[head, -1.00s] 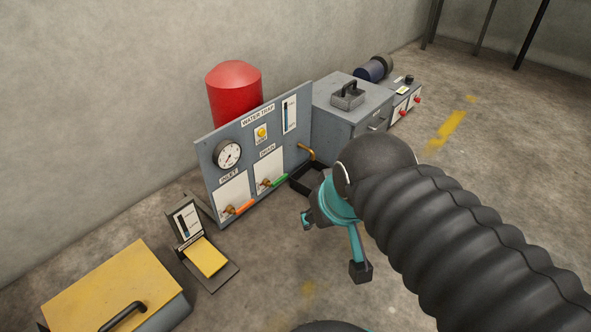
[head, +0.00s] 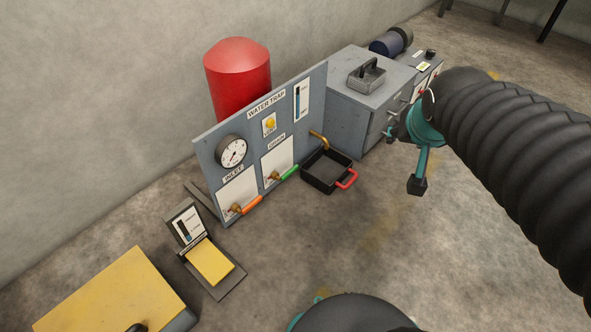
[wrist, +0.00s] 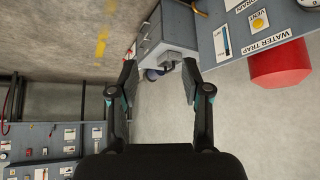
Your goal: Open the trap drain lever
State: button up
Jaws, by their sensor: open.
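The WATER TRAP panel (head: 262,120) is a grey upright board. Its drain lever (head: 289,173) has a green handle on a brass valve, below the DRAIN label, and points right and slightly up in the head view. The inlet lever (head: 252,205) beside it has an orange handle. My gripper (head: 405,160) is open and empty, to the right of the panel and well apart from the drain lever. The wrist view shows both fingers (wrist: 160,78) spread with nothing between them. There the panel appears rotated at the top right, and the drain lever is out of sight.
A black tray (head: 318,180) with a red handle (head: 347,180) sits under the brass spout. A grey cabinet (head: 368,99) stands right of the panel. A yellow-topped box (head: 110,296) and a yellow pedal (head: 210,262) are at lower left. Floor before the panel is clear.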

jog(key=w+f+m+t+y+b, duration=0.1)
jog(key=w+f, duration=0.3)
jog(key=w, duration=0.5)
jog(key=w+f+t+b, duration=0.15)
jog(key=w+f, duration=0.25)
jog(key=w, duration=0.6)
jog(key=w+f+m+t+y, duration=0.15)
jog(key=w+f, duration=0.25)
jog(key=w, duration=0.5)
jog(key=w+a+f+t+y+b, duration=0.1)
jog(key=w+a+f+y, duration=0.15)
jog(key=w+f, duration=0.4)
jog(key=w+a+f+y+b, duration=0.1)
jog(key=w+a+f, duration=0.2)
jog(key=f, duration=0.6)
jog(key=m+g+y+b, duration=0.1)
jog(key=m+y+b, duration=0.25)
jog(key=y, duration=0.55)
send_near(294, 172)
jog(key=b+x, duration=0.1)
jog(key=x, duration=1)
jog(key=shift+r, duration=0.15)
grip_shut()
